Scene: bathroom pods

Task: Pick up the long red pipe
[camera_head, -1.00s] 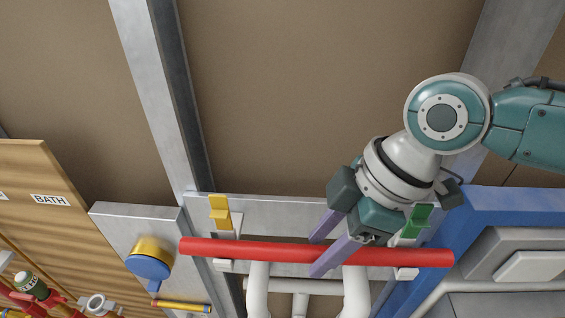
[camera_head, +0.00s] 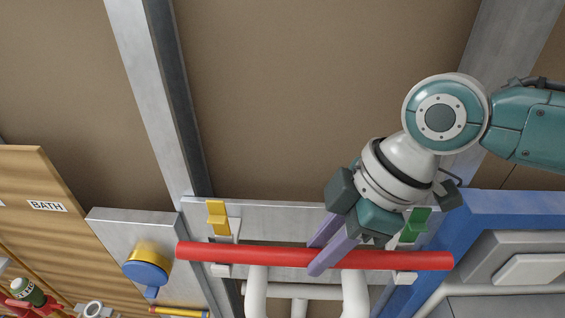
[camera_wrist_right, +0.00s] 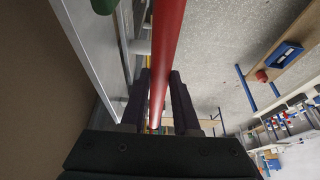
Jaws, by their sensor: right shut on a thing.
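The long red pipe (camera_head: 240,253) lies level in front of a grey metal rail, across the lower middle of the head view. Its ends lie near white brackets, one under a yellow clip (camera_head: 217,217) and one under a green clip (camera_head: 414,224). I cannot tell whether it touches them. My right gripper (camera_head: 322,258) reaches down from the upper right, its purple fingers shut on the pipe right of its middle. In the right wrist view the red pipe (camera_wrist_right: 166,45) runs away between the dark fingers (camera_wrist_right: 160,105). My left gripper is not in view.
White pipes (camera_head: 355,290) run below the rail. A blue frame (camera_head: 470,222) stands close at the right. A blue-and-yellow valve (camera_head: 147,270) sits on a metal plate at the left, by a wooden board marked BATH (camera_head: 60,225). A brown panel fills the upper area.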

